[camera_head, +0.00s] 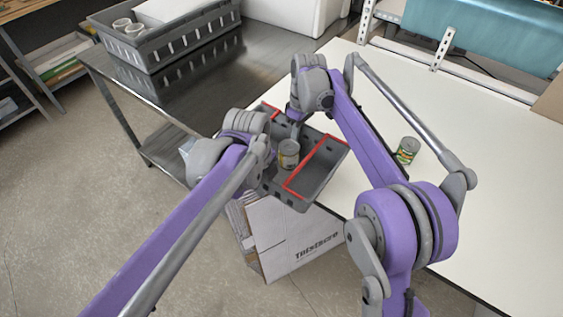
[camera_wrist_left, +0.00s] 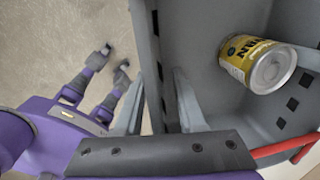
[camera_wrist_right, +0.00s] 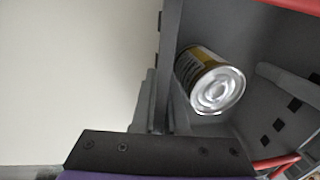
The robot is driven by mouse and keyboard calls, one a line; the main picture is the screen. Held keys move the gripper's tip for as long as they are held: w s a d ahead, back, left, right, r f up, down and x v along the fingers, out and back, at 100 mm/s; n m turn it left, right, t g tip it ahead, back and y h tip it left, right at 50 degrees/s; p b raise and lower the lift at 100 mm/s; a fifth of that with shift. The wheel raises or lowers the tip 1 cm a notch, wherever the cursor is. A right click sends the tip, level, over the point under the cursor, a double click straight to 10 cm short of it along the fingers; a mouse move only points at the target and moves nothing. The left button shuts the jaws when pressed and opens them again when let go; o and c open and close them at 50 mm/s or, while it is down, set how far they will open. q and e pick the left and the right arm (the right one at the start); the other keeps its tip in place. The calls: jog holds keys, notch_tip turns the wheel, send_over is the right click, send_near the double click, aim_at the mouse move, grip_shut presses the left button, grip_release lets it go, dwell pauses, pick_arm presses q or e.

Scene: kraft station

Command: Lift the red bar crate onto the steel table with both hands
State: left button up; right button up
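The bar crate (camera_head: 325,181) is grey with red bars across its top. It is in the middle of the head view, between my two arms, above a cardboard box and overlapping the white table's edge. I cannot tell whether it touches either. A can (camera_head: 288,155) is inside it. My left gripper (camera_wrist_left: 160,85) has one finger on each side of a crate wall and is shut on it. My right gripper (camera_wrist_right: 164,92) is likewise shut on the opposite wall. My arms hide part of the crate in the head view. The steel table (camera_head: 190,110) is at back left.
The white table (camera_head: 470,190) carries another can (camera_head: 407,151). The cardboard box (camera_head: 290,240) stands below the bar crate.

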pick_arm(q)
jog(key=shift+f, duration=0.2)
grip_shut()
dwell(1.6)
